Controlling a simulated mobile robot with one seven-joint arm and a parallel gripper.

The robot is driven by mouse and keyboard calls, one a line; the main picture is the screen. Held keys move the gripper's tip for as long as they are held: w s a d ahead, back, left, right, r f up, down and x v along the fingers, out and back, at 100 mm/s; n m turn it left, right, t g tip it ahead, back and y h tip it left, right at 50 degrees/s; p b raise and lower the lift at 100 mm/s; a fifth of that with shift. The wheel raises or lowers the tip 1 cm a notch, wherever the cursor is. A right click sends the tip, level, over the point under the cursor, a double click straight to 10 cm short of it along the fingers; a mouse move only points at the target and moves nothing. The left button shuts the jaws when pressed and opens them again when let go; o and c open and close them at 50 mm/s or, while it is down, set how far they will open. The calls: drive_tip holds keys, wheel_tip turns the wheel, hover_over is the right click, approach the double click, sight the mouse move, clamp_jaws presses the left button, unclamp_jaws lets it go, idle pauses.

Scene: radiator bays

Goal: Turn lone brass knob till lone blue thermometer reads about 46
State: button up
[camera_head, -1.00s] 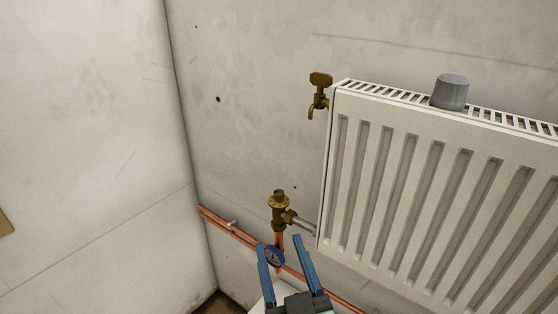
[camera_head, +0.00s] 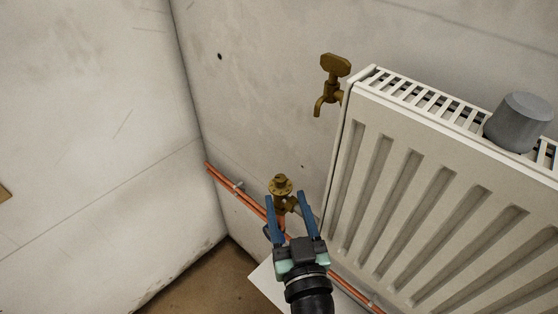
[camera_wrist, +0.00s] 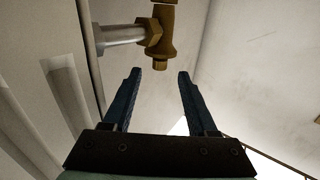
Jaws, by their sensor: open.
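The brass knob (camera_head: 281,184) tops a brass valve beside the radiator's lower left corner. The brass valve body (camera_wrist: 161,40) also shows in the wrist view, with a silver pipe running left from it. My gripper (camera_head: 287,197) is open, its blue fingers pointing up towards the valve just below the knob. In the wrist view my open gripper (camera_wrist: 159,74) has nothing between its fingers, and the valve is just beyond the tips. The blue thermometer is not clearly visible now; my gripper seems to cover its place on the pipe, and no reading shows.
A white radiator (camera_head: 425,190) fills the right. A brass tap (camera_head: 332,80) is at its upper left, and a grey cap (camera_head: 519,121) stands on its top grille. Copper pipes (camera_head: 222,178) run low along the wall.

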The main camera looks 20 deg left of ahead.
sight(279, 176)
drive_tip(key=p+x, duration=0.1)
drive_tip(key=x, duration=0.8)
drive_tip(key=shift+w+a, duration=0.15)
drive_tip(key=shift+w, duration=0.05)
clamp_jaws()
